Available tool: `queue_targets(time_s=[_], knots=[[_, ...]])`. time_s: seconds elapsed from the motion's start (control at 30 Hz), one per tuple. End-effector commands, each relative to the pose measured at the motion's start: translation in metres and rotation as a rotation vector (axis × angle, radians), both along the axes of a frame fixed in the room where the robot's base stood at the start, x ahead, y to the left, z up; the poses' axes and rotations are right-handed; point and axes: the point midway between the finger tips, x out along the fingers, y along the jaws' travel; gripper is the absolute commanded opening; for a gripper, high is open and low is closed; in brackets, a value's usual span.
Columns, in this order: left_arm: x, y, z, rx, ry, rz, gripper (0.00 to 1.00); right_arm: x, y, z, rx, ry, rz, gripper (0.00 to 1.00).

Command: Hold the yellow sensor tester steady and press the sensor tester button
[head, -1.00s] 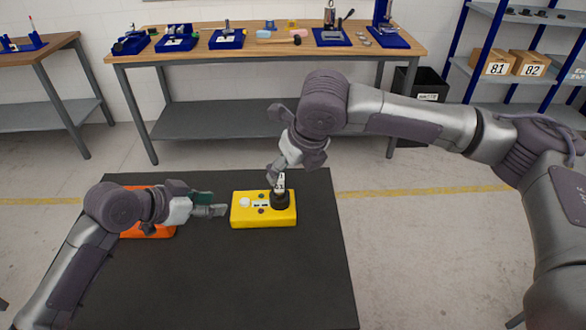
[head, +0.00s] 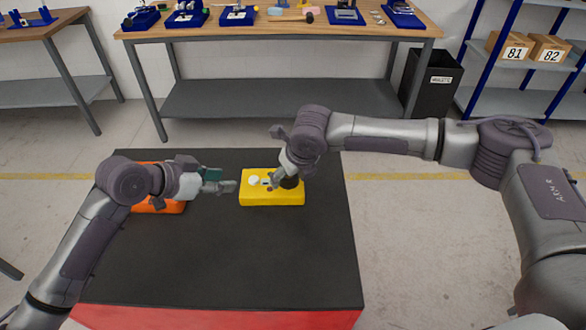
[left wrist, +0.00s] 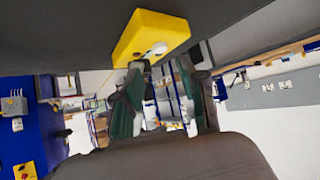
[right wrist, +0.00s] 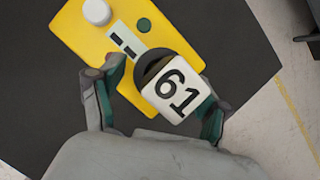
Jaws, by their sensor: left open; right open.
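The yellow sensor tester (head: 272,200) lies flat on the dark table top. It has a white round button (head: 253,181) on its left part, which also shows in the right wrist view (right wrist: 97,11). A black round piece with a white block marked 61 (right wrist: 177,88) stands on its other end. My right gripper (head: 279,178) is over the tester; its open fingers are on either side of the marked block, and contact cannot be told. My left gripper (head: 226,187) is open beside the tester's left side, with a small gap. The left wrist view also shows the tester (left wrist: 150,35).
An orange object (head: 168,207) lies on the dark table (head: 235,255) behind my left arm. The table's front half is clear. A wooden workbench (head: 300,28) with blue fixtures, a black bin (head: 432,85) and shelves with boxes stand further back.

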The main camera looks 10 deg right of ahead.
Motion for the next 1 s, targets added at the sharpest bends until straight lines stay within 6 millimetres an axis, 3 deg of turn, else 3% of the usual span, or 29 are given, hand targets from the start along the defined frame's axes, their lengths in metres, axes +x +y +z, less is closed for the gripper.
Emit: queue_targets(time_s=[0.3,0.73,0.8,0.83,1.0], knots=[[0.0000,0.0000,0.0000,0.000,0.000,0.000,0.42,0.0009,0.0005,-0.0021,0.000,-0.001,0.000,0.74],[0.0000,0.0000,0.0000,0.000,0.000,0.000,0.42,0.0008,0.0003,-0.0018,0.000,0.000,-0.001,0.03],[0.0000,0.0000,0.0000,0.000,0.000,0.000,0.42,0.0008,0.0003,-0.0018,0.000,0.000,-0.001,0.00],[0.0000,0.0000,0.0000,0.000,0.000,0.000,0.40,0.0008,0.0003,-0.0018,0.000,0.000,-0.001,0.00],[0.0000,0.0000,0.0000,0.000,0.000,0.000,0.12,0.0009,0.0001,-0.0017,0.000,0.000,-0.001,0.00]])
